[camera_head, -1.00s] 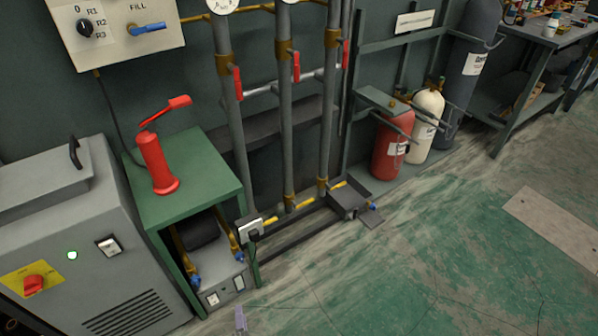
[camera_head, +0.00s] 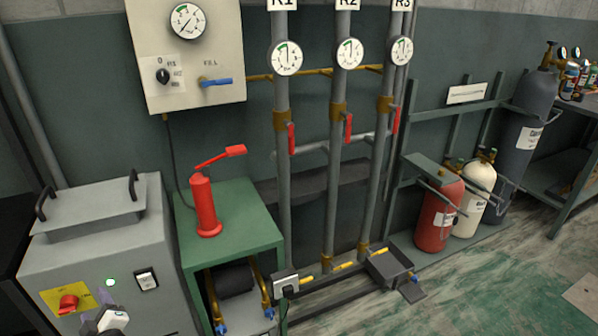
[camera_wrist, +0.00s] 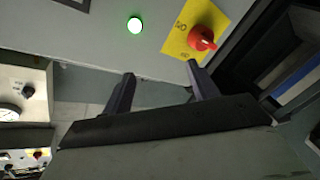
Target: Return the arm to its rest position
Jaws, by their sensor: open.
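My gripper (camera_head: 108,308) shows at the bottom left of the head view, in front of the grey machine (camera_head: 100,235). In the wrist view its two dark fingers (camera_wrist: 160,92) are spread apart with nothing between them. The machine's red knob on a yellow plate (camera_wrist: 202,39) and its lit green lamp (camera_wrist: 134,25) lie beyond the fingers in the wrist view. The lower arm is mostly out of the head view.
A green stand (camera_head: 245,215) with a red hand pump (camera_head: 205,205) stands right of the machine. Pipes with gauges (camera_head: 287,57) and red levers rise behind it. Red (camera_head: 440,215) and cream (camera_head: 473,200) cylinders stand at right. The floor (camera_head: 460,300) at lower right is clear.

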